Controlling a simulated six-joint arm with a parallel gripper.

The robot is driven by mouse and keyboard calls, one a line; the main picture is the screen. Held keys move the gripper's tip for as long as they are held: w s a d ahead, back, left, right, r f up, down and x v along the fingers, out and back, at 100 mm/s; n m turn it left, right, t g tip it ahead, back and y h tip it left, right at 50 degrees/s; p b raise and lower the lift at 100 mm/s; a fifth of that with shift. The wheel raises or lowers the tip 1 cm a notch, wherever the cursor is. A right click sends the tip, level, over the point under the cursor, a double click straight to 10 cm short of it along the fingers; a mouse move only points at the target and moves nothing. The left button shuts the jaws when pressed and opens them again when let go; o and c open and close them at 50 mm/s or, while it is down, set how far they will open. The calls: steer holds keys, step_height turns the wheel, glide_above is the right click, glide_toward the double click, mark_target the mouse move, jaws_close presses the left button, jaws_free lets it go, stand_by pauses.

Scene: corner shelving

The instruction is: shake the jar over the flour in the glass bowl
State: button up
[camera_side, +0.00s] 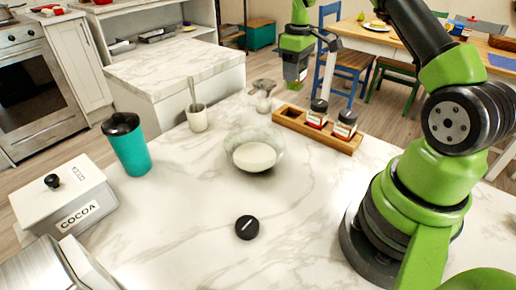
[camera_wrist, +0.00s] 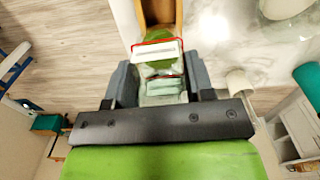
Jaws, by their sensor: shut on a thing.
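My gripper (camera_side: 296,76) is shut on a small clear jar (camera_wrist: 160,70) with green in it and a red-edged white label. The jar shows between the grey fingers (camera_wrist: 162,82) in the wrist view; in the side view the fingers largely hide it, and its tilt is hard to tell. The glass bowl (camera_side: 235,140) stands on the marble counter with white flour (camera_side: 254,156) in it. My gripper is above and behind the bowl, to its right in the side view, near the rack. The bowl also shows at the top right of the wrist view (camera_wrist: 285,10).
A wooden rack (camera_side: 285,119) holds two black-lidded jars (camera_side: 318,111) at its right; its left part looks empty. A black round disc (camera_side: 247,227) lies in front of the bowl. A white cup (camera_side: 197,120), teal tumbler (camera_side: 130,150) and cocoa box (camera_side: 65,195) stand left.

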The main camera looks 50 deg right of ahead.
stand_by(0.3)
steer(key=s+a+m+y, duration=0.1)
steer(key=s+a+m, duration=0.2)
steer(key=a+m, duration=0.6)
steer(key=s+a+r+m+t+y, duration=0.1)
steer(key=s+a+m, duration=0.3)
steer(key=a+m, duration=0.5)
steer(key=shift+a+y, duration=0.5)
steer(key=shift+a, duration=1.4)
steer(key=shift+t, duration=0.3)
steer(key=shift+y, duration=0.3)
